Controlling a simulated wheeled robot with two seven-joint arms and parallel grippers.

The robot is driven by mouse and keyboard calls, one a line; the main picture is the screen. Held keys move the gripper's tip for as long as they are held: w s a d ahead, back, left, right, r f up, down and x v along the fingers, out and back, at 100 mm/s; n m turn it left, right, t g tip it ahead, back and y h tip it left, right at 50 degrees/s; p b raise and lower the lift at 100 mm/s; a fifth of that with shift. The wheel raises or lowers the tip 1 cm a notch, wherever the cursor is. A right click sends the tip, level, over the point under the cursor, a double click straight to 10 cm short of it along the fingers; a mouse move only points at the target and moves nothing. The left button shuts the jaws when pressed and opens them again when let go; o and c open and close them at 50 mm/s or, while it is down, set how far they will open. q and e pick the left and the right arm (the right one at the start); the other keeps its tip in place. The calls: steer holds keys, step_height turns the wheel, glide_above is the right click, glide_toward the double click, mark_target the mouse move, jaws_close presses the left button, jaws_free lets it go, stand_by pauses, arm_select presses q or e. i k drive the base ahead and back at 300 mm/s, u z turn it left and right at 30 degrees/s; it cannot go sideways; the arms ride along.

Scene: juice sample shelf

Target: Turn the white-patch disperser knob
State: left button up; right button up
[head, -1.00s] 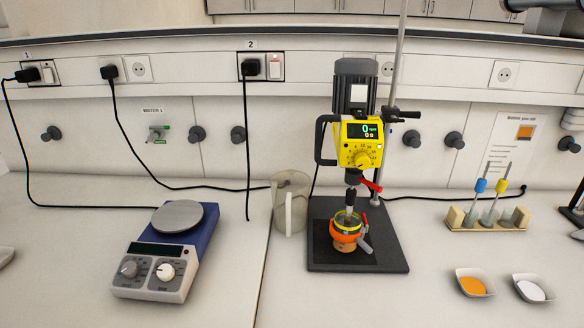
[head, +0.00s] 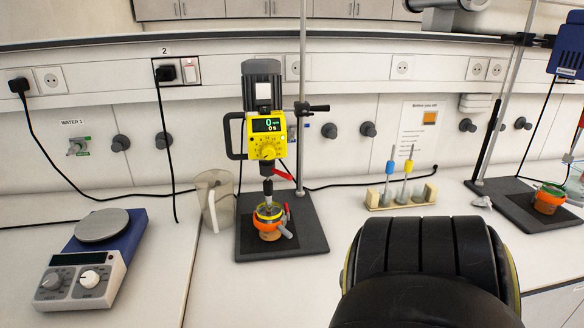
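The yellow disperser (head: 265,130) stands upright on a clamp stand left of centre, with a pale white patch (head: 263,91) on its dark motor. Its round yellow knob (head: 268,152) is on the front, below a display reading 0. The knob's exact setting is too small to read. Below it, the shaft goes down into an orange-banded vessel (head: 269,222) on a dark base plate (head: 310,236). A black rounded link of my own arm fills the lower right. Neither gripper shows, and nothing of mine touches the knob.
A clear jug (head: 214,204) stands left of the base plate, and a hotplate stirrer (head: 88,262) is farther left. A rack (head: 402,200) with blue and yellow tools is to the right. A blue device (head: 567,48) stands at the far right. A black cable crosses the bench behind.

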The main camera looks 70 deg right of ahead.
mark_target(268, 152)
steer(key=k, duration=0.4)
steer(key=z, duration=0.85)
